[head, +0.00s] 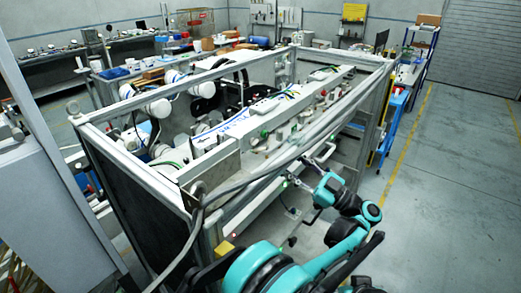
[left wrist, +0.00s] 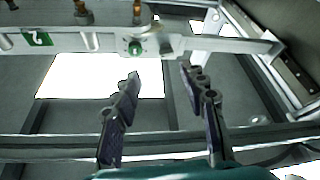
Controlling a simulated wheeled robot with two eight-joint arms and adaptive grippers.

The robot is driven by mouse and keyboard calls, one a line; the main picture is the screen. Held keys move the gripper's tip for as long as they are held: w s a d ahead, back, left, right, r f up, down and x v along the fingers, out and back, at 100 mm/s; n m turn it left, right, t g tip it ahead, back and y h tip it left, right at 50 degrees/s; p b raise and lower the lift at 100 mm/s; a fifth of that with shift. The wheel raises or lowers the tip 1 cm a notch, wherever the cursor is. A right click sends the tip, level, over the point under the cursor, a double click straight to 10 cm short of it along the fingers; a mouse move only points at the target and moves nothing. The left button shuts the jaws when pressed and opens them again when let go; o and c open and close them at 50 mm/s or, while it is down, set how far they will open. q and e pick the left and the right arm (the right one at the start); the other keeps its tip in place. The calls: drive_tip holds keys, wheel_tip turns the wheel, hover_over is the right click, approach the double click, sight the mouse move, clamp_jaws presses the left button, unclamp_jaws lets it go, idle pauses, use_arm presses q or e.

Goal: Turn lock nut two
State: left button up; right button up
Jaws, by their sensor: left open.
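A pale rail crosses the top of the left wrist view. It carries a green tag marked 2 (left wrist: 38,39) and, to the right of it, a small round green-centred fitting (left wrist: 135,46) that looks like a lock nut. My left gripper (left wrist: 160,75) is open and empty, its two dark fingers apart and pointing up toward the rail. In the head view my left gripper (head: 295,171) is at the near side of the framed machine (head: 255,185). The nut is too small to make out there.
Brass-coloured fittings (left wrist: 82,12) stand along the rail's top. A metal frame beam (left wrist: 60,147) runs below the fingers. Grey hoses and frame bars (head: 270,172) lie close to the gripper in the head view. The floor at the right (head: 450,190) is clear.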

sight(254, 142)
use_arm(q)
drive_tip(key=x, duration=0.8)
drive_tip(key=shift+s+a, duration=0.2)
drive_tip(key=shift+a, duration=0.4)
clamp_jaws()
